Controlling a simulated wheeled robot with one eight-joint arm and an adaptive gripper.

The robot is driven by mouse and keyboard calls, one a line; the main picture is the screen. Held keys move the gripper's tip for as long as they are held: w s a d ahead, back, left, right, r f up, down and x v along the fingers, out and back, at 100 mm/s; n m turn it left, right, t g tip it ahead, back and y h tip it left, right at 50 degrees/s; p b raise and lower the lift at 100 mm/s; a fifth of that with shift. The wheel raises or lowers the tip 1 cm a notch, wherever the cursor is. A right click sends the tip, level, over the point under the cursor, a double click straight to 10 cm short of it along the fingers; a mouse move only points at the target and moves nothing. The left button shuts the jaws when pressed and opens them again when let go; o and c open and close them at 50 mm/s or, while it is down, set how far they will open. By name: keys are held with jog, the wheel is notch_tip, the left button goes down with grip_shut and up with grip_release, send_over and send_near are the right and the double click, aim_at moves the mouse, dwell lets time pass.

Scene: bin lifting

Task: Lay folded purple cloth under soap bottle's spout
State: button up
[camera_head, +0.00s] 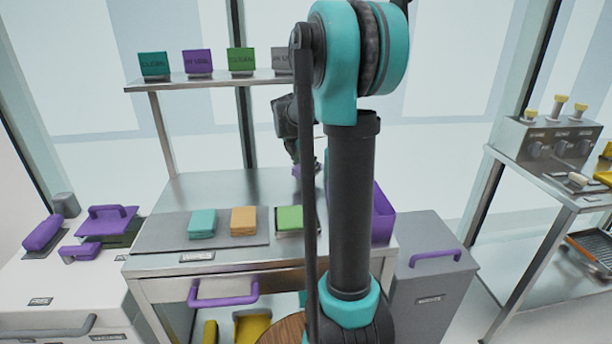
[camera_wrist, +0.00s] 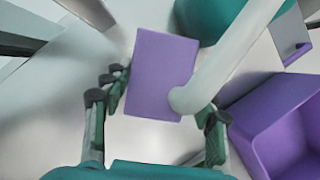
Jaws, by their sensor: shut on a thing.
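The folded purple cloth (camera_wrist: 158,75) lies flat between the fingers of my gripper (camera_wrist: 162,95) in the wrist view. The gripper is shut on it. The soap bottle (camera_wrist: 208,14) shows as a teal body at the top, and its pale spout (camera_wrist: 235,55) runs down across the cloth's right side, its round tip over the lower right edge. I cannot tell whether the cloth touches the table.
A purple bin (camera_wrist: 262,128) stands right of the gripper; it also shows in the head view (camera_head: 383,215). A shelf (camera_head: 205,82) overhangs the back.

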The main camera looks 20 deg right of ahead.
jog(key=shift+f, duration=1.75)
jog(key=shift+f, duration=0.1)
jog(key=o, duration=1.1)
jog(key=v, duration=1.2)
jog(key=shift+w, duration=0.1)
